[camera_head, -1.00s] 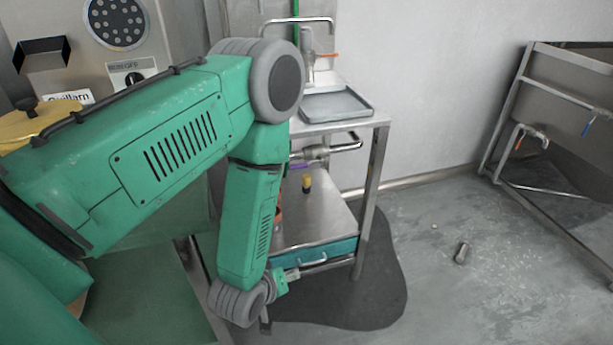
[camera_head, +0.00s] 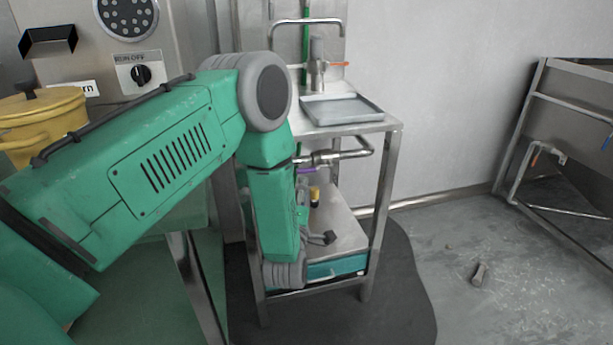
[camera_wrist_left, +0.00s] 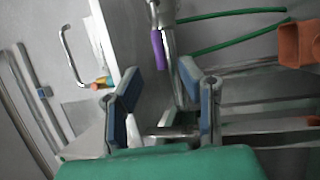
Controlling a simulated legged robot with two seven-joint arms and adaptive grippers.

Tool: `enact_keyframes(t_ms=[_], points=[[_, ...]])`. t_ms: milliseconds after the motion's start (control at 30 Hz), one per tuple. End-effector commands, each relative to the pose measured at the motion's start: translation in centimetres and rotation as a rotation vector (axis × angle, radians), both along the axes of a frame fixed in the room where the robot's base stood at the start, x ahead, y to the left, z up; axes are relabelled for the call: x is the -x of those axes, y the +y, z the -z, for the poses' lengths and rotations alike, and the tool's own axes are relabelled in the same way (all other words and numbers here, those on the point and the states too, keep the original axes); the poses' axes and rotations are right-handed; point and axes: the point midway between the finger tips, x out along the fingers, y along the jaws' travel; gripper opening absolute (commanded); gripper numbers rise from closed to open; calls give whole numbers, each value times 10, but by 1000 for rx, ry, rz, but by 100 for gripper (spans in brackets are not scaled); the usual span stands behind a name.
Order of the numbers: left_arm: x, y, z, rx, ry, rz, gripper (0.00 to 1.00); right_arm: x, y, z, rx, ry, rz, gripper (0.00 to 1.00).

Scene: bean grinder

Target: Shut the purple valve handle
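The purple valve handle (camera_head: 306,170) sits on a metal pipe (camera_head: 335,156) under the top of the steel stand, partly hidden by my left arm in the head view. In the left wrist view the purple handle (camera_wrist_left: 158,48) lies along the pipe, beyond the fingertips and near the middle. My left gripper (camera_wrist_left: 163,88) is open and empty, its two blue-padded fingers wide apart. In the head view my left gripper (camera_head: 322,238) shows partly over the lower shelf, below the handle and apart from it. My right gripper is in neither view.
The steel stand carries a grey tray (camera_head: 342,109) and an orange-handled tap (camera_head: 318,66). A small yellow-and-black object (camera_head: 314,197) stands on the lower shelf. A yellow pot (camera_head: 40,122) is at left. A small cylinder (camera_head: 479,274) lies on the open floor at right.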

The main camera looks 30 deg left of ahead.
Motion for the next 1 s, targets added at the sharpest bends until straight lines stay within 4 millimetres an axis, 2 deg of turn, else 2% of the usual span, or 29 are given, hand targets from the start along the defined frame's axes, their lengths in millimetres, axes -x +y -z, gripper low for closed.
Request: enact_keyframes(t_ms=[100, 333, 500, 800, 900, 1000], points=[[-24, 12, -3, -1, -4, 1, 33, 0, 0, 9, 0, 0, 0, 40], [-56, 28, -9, 0, -1, 0, 33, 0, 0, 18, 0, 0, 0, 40], [-66, 33, -11, 0, 2, 1, 33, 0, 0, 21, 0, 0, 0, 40], [-68, 34, -12, 0, 2, 1, 33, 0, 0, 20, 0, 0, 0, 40], [-67, 34, -12, 0, 2, 1, 0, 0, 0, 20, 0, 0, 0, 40], [-67, 34, -12, 0, 3, 2, 0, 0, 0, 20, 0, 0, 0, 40]])
